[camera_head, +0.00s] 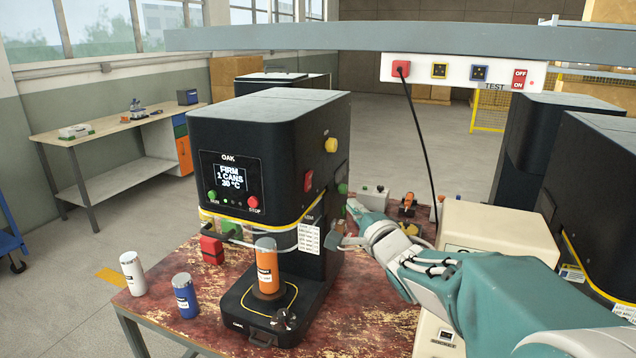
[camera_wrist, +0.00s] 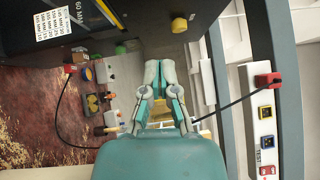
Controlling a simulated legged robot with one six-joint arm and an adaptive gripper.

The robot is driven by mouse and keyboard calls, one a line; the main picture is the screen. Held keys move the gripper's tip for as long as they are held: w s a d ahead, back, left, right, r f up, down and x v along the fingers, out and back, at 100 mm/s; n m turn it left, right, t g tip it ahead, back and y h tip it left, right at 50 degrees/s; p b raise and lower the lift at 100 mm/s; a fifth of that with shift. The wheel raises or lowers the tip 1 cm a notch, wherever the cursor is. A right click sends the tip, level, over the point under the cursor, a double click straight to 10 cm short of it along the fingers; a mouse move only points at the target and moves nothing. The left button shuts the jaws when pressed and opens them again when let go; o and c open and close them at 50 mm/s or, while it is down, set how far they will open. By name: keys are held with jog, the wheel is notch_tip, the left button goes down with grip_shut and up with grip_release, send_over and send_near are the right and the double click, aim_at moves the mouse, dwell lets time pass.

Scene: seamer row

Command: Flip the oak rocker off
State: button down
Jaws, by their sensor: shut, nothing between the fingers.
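The machine labelled OAK (camera_head: 268,150) stands on the worn red table in the head view. A red rocker (camera_head: 308,180) is on its right side face, below and left of a yellow knob (camera_head: 331,145). Which way the rocker is tipped is too small to tell. My gripper (camera_head: 346,222) is beside the machine's right side, lower than the rocker and to its right, with no visible contact with the rocker. In the wrist view my gripper (camera_wrist: 160,70) has its fingers together and empty. The yellow knob (camera_wrist: 179,25) shows there too; I cannot make out the rocker.
An orange can (camera_head: 267,265) stands in the machine's base. A white can (camera_head: 132,273) and a blue can (camera_head: 185,295) stand on the table's left. A black cable (camera_head: 421,140) hangs from the overhead socket strip (camera_head: 460,72). A cream box (camera_head: 497,232) stands behind my arm.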

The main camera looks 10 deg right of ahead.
send_near(311, 176)
jog(key=w+d, duration=0.3)
jog(key=w, duration=0.2)
jog(key=shift+w+a+r, duration=0.1)
jog(key=shift+w+a, duration=0.55)
jog(key=shift+a, duration=0.3)
jog(key=shift+w+a, duration=0.65)
jog(key=shift+a, duration=0.3)
jog(key=shift+w+a+r, duration=0.1)
jog(key=shift+a, duration=0.2)
